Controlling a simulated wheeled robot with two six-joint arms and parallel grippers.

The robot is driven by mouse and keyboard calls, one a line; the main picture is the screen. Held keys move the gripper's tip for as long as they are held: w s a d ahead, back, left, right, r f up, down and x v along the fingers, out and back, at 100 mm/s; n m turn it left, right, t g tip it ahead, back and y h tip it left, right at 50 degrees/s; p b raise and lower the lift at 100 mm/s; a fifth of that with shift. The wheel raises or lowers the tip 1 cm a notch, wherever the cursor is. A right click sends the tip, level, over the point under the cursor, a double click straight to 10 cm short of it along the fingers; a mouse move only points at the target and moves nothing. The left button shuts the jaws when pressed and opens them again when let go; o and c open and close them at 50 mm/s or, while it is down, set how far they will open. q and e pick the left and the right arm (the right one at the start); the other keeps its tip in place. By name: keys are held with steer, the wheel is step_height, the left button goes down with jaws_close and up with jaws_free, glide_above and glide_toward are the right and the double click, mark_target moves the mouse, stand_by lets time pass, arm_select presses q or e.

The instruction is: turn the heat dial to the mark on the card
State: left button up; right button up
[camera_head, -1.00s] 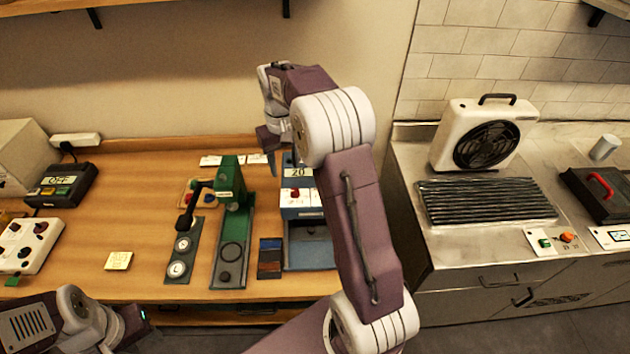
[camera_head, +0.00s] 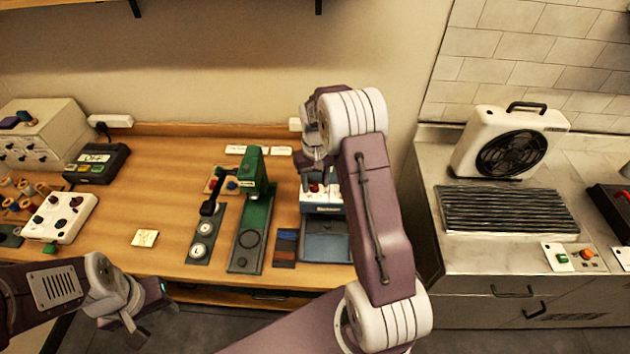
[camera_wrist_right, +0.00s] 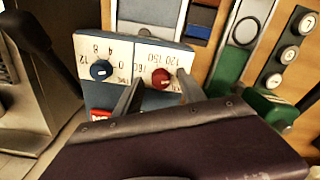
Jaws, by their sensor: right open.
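The blue and white press (camera_head: 325,226) stands on the wooden table, partly hidden by my right arm in the head view. In the right wrist view, its white panel (camera_wrist_right: 128,52) carries a red dial (camera_wrist_right: 160,78) with printed numbers such as 120 and 150, and a blue dial (camera_wrist_right: 101,70). My right gripper (camera_wrist_right: 160,80) is open, with one finger on each side of the red dial; contact cannot be told. It also shows in the head view (camera_head: 312,165). A small pale card (camera_head: 145,238) lies on the table, its marking unreadable. My left gripper (camera_head: 150,312) hangs near the table's front edge, jaws unclear.
A green lever press (camera_head: 250,225) stands just left of the blue press. A dark strip with round buttons (camera_head: 203,235), a white knob box (camera_head: 60,217) and an OFF display box (camera_head: 97,163) are farther left. A fan (camera_head: 508,143) stands on the steel counter at right.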

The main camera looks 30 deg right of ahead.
jaws_close()
steer(key=shift+n, duration=0.3)
steer(key=n, duration=0.4)
steer(key=shift+p, duration=0.35)
steer(key=n, duration=0.4)
steer(key=shift+w+n, duration=0.1)
steer(key=shift+n, duration=0.6)
jaws_free()
